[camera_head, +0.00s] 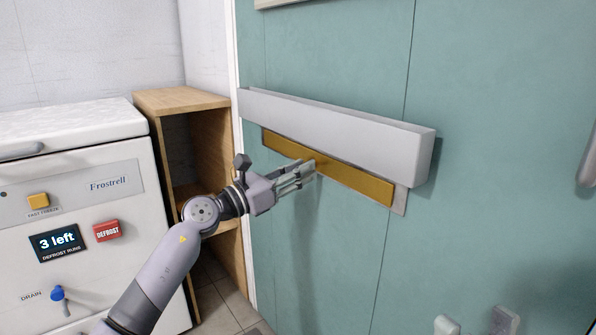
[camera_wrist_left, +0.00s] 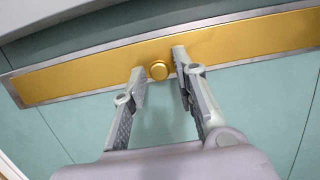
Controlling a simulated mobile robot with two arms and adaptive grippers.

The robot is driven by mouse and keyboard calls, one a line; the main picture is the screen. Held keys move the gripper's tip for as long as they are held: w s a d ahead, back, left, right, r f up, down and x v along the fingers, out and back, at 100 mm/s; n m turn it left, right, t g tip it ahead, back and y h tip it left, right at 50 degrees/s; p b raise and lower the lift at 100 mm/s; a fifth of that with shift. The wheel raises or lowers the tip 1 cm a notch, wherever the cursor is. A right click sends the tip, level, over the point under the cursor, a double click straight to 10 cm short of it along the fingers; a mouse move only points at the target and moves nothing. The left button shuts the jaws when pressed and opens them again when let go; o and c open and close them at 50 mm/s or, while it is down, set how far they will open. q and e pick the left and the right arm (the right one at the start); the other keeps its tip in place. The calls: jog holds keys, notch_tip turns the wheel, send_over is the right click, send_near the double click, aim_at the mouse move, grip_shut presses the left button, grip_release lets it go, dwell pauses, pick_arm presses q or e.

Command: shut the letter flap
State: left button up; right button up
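The letter flap (camera_head: 345,178) is a long brass-coloured plate in a thin silver frame on a teal door, under a white box-like hood. In the left wrist view the flap (camera_wrist_left: 85,70) spans the picture, with a small round brass knob (camera_wrist_left: 159,70) near its middle. My left gripper (camera_head: 308,172) is at the flap's front. Its fingers (camera_wrist_left: 158,66) are apart, one on each side of the knob; I cannot tell whether they touch it. Two grey tips, seemingly my right gripper (camera_head: 475,322), stand apart at the bottom edge; the rest is out of view.
The white hood (camera_head: 335,132) juts out just above the flap. A wooden shelf unit (camera_head: 185,100) and a white freezer (camera_head: 75,180) stand to the left. A grey handle (camera_head: 588,160) is at the right edge. The door below the flap is clear.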

pick_arm(q)
jog(key=shift+o, duration=0.9)
jog(key=v, duration=1.2)
